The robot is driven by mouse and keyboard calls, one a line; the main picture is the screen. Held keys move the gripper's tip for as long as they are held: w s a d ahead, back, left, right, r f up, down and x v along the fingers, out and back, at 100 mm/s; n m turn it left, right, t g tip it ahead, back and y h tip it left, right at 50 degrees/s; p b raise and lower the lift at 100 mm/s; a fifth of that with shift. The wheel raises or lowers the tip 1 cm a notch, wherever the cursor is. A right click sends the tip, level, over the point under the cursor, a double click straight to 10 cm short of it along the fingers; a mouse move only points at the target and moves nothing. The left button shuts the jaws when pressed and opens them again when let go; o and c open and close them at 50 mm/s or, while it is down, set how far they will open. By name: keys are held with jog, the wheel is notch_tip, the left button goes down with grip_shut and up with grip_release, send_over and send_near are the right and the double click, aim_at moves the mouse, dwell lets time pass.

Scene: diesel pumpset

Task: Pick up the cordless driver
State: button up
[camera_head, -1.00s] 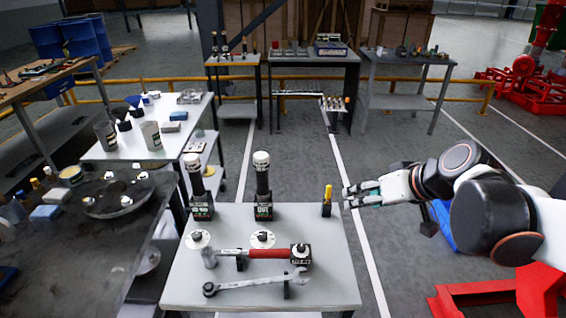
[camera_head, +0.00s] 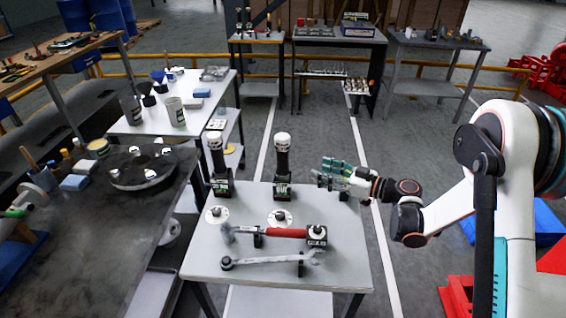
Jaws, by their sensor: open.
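Two black upright tools with pale rounded tops and dark block bases stand at the back of the near grey table (camera_head: 340,270). They look like cordless drivers: one at the left (camera_head: 219,168) and one nearer the middle (camera_head: 282,168). I cannot tell which one the task names. My gripper (camera_head: 322,174) is open and empty, its fingers pointing left above the table's back right corner. It is to the right of the middle driver and apart from it. It hides most of a small item at that corner.
A red-handled hammer (camera_head: 285,232) and a wrench (camera_head: 265,262) lie on raised supports at the table's front. Two white discs (camera_head: 280,217) lie behind them. A dark round-plate workbench (camera_head: 100,225) stands left.

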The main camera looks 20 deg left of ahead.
notch_tip(320, 180, down, 3)
jog(key=n+y, duration=0.1)
jog(key=b, duration=0.2)
send_near(283, 164)
jog(key=w+a+f, duration=0.2)
jog(key=w+a, duration=0.1)
jog(key=a, duration=0.1)
jog(key=shift+s+r+b+x, duration=0.1)
jog(key=shift+b+x, duration=0.35)
jog(key=shift+x, duration=1.2)
jog(key=shift+s+r+b+x, duration=0.15)
jog(key=shift+b+x, duration=0.3)
jog(key=shift+x, duration=1.15)
grip_shut()
